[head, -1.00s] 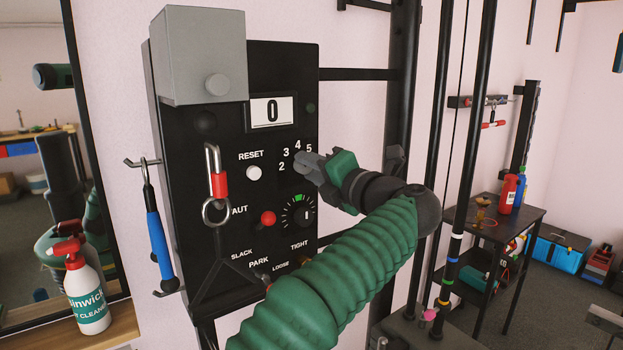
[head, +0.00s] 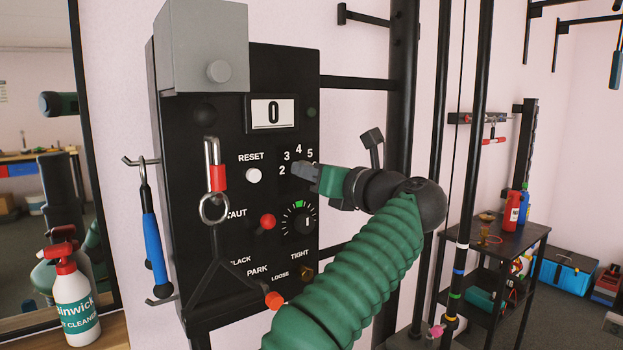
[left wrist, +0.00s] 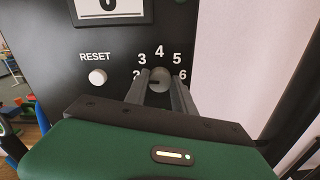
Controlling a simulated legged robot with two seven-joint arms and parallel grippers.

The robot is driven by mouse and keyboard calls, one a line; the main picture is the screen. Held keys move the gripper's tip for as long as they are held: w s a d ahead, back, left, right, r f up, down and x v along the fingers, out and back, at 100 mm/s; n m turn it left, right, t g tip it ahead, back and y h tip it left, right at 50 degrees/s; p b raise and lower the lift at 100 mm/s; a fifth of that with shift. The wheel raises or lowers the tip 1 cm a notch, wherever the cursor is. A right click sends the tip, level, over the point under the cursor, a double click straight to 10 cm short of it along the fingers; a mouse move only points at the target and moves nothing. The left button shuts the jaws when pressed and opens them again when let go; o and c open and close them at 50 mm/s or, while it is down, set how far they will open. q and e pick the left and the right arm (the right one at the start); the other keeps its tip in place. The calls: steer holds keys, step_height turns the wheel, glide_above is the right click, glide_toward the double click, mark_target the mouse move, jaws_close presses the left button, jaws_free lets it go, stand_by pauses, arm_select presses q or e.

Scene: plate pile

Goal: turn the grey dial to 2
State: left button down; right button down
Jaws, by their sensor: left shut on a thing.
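The grey dial (left wrist: 161,75) is on the black panel (head: 225,130), ringed by white numbers. In the left wrist view it sits between the two fingers of my left gripper (left wrist: 162,90), with 4 above it and the 2 partly covered at its left. A dark mark shows on the dial's lower left, but I cannot tell exactly which number it points at. In the head view my left gripper (head: 303,180) reaches in from the right side of the panel and hides most of the dial. It is shut on the dial. My right gripper is not in view.
A white RESET button (head: 254,175), a red knob (head: 267,222) and a smaller black dial (head: 307,222) are close by. The display (head: 273,113) reads 0. Black posts (head: 400,120) stand to the right.

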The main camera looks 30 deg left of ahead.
arm_select(q)
steer(key=shift+w+d+f+n, duration=0.1)
steer(key=shift+f+n, duration=0.05)
steer(key=shift+n, duration=0.35)
steer(key=c, duration=1.1)
jaws_free()
steer(key=shift+o, duration=0.2)
steer(key=shift+d, duration=0.1)
steer(key=v, duration=1.6)
steer(key=shift+d, duration=0.35)
